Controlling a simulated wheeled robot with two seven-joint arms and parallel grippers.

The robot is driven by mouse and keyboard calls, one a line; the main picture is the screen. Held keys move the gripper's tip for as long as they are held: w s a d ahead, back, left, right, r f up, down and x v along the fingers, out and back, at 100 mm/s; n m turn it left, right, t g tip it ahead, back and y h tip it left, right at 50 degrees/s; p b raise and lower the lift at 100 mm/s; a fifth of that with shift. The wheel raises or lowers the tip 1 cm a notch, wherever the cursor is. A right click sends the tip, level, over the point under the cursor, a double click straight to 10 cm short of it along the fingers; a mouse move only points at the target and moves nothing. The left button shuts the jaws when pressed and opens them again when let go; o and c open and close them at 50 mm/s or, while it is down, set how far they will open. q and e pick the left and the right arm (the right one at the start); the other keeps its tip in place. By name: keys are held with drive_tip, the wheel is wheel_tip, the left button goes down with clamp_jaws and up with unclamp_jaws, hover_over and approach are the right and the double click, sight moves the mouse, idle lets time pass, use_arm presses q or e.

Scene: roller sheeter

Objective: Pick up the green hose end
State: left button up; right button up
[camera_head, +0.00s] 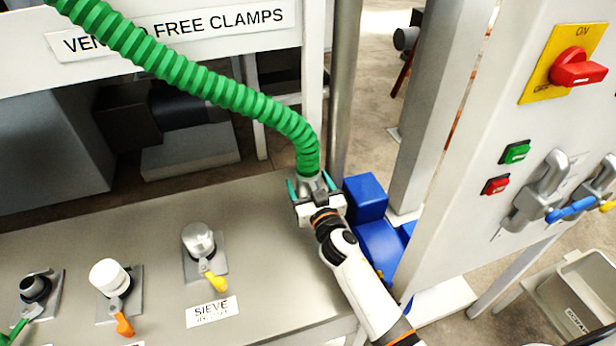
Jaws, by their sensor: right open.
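The green hose (190,75) is a ribbed tube that comes in from the upper left and bends down near the right end of the metal table. Its end (310,184) is a grey metal fitting just below the green ribs. My right gripper (308,186) is open, with one teal-tipped finger on each side of this fitting. Whether the fingers touch the fitting cannot be told. My right arm reaches up from the lower right. My left gripper is not in view.
The metal table (150,225) carries several ports with coloured levers, one by a SIEVE label (212,311). A blue motor (368,198) stands right of the gripper. A control panel (520,130) with a red switch (578,68) and clamps rises at the right. A grey bin (578,290) stands lower right.

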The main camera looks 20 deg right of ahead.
sight(309, 161)
drive_tip(key=shift+c, duration=0.2)
drive_tip(key=shift+r, duration=0.1)
drive_tip(key=c, duration=1.4)
wheel_tip(309, 161, up, 9)
drive_tip(key=p, duration=0.3)
drive_tip(key=shift+r, duration=0.5)
